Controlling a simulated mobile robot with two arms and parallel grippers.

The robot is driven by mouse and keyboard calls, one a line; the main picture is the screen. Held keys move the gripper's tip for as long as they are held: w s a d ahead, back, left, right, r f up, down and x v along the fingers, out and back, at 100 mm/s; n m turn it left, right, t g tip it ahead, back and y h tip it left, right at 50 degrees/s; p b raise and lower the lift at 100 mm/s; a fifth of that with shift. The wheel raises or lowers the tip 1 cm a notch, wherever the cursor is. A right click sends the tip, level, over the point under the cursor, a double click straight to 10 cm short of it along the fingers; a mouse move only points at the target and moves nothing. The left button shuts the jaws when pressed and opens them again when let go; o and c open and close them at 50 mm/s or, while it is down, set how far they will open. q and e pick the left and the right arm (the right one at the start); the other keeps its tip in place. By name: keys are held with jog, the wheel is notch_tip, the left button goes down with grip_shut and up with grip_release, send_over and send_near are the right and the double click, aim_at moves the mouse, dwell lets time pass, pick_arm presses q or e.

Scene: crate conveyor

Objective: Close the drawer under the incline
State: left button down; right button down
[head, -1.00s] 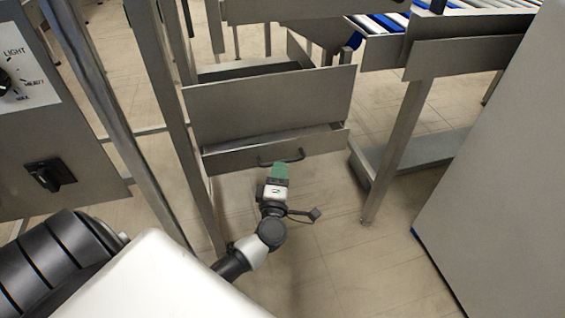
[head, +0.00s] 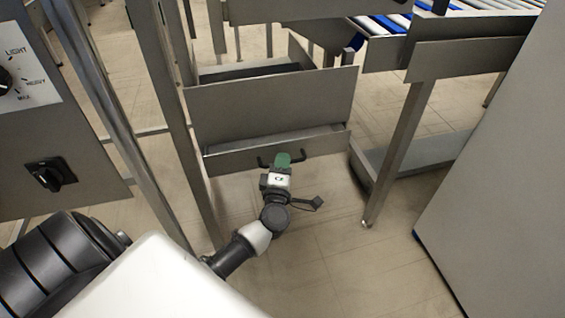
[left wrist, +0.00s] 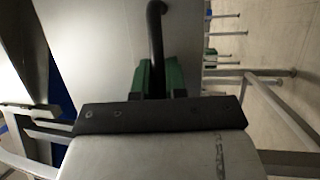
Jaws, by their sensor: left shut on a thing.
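The drawer is a low grey metal box, and its front (head: 232,160) faces me below a wide grey panel. A narrow strip of its inside shows behind the front's top edge, so it stands a little open. The black bar handle (head: 301,155) is on the drawer front. My left gripper (head: 283,158), with green fingers, is at the handle and covers its middle. In the left wrist view the black handle (left wrist: 157,35) runs between the green fingers (left wrist: 158,78), which are shut on it. My right gripper is out of view.
A grey upright post (head: 165,100) stands left of the drawer. A control box with a black knob (head: 50,174) is at far left. A roller conveyor (head: 385,24) is at upper right, with a support leg (head: 395,150). The floor in front of the drawer is clear.

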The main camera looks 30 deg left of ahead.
pick_arm(q)
jog(key=w+a, duration=0.2)
jog(key=a, duration=0.1)
jog(key=shift+w+a, duration=0.15)
jog(key=shift+w, duration=0.25)
jog(key=shift+r, duration=0.1)
jog(key=c, duration=1.5)
grip_release()
jog(key=shift+o, duration=0.2)
